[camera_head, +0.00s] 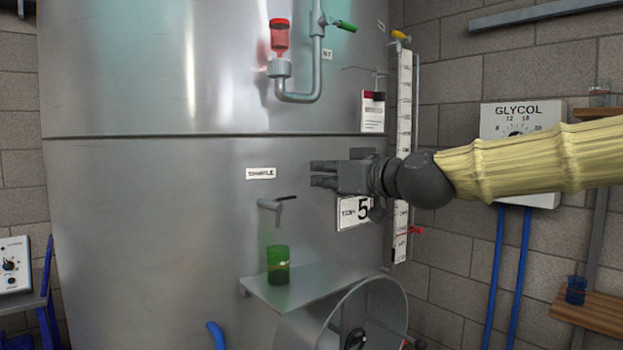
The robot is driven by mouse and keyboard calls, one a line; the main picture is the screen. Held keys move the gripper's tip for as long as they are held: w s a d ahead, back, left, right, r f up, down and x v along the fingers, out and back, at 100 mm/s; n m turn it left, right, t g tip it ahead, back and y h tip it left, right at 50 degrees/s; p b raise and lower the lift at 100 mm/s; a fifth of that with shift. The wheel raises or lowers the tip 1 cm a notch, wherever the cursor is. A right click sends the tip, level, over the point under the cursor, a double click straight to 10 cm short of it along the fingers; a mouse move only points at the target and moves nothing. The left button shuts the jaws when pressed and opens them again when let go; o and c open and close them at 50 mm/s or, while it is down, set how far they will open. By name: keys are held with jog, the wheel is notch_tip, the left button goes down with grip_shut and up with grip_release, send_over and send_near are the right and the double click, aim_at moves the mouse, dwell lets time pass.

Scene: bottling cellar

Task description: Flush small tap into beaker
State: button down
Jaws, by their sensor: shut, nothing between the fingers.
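The small tap (271,204) sticks out of the tank wall under a sign reading SAMPLE (261,173). Its dark lever points to the right. A green beaker (278,265) stands upright on a metal shelf (292,287) below the tap. A faint greenish streak shows between the tap and the beaker; I cannot tell if it is liquid. My gripper (313,174) is shut and empty, right of and a little above the tap. Its fingers point left, apart from the lever. It partly covers the tank 5 label (353,211).
A round manway (374,308) juts out at lower right. Above are a bent pipe (300,97) with a red-topped glass and a hanging tag (373,111). A level gauge (404,140) runs up the tank's right side. A glycol box (519,125) hangs behind my arm.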

jog(key=shift+s+d+r, duration=0.15)
jog(key=shift+s+d, duration=0.25)
jog(key=shift+s, duration=0.1)
notch_tip(320, 180, down, 41)
jog(key=d+m+g+h, duration=0.2)
jog(key=m+g+h, duration=0.1)
jog(key=g+h, duration=0.1)
jog(key=s+d+f+m+g+h, duration=0.15)
jog(key=s+f, duration=0.35)
jog(key=f, duration=0.6)
jog(key=s+d+f+m+g+h, duration=0.1)
jog(key=s+d+f+g, duration=0.3)
jog(key=f, duration=0.6)
jog(key=s+d+f+m+g+h, duration=0.1)
jog(key=s+d+f, duration=0.3)
jog(key=s+f, duration=0.3)
jog(key=s+d+f+m+g+h+p, duration=0.1)
jog(key=s+d+f, duration=0.4)
jog(key=s, duration=1)
jog(key=s+d+f+m+g+h+p, duration=0.1)
jog(key=s+d+f+h, duration=0.2)
jog(key=s+f, duration=0.6)
jog(key=shift+s+d, duration=1)
jog(key=shift+d, duration=0.2)
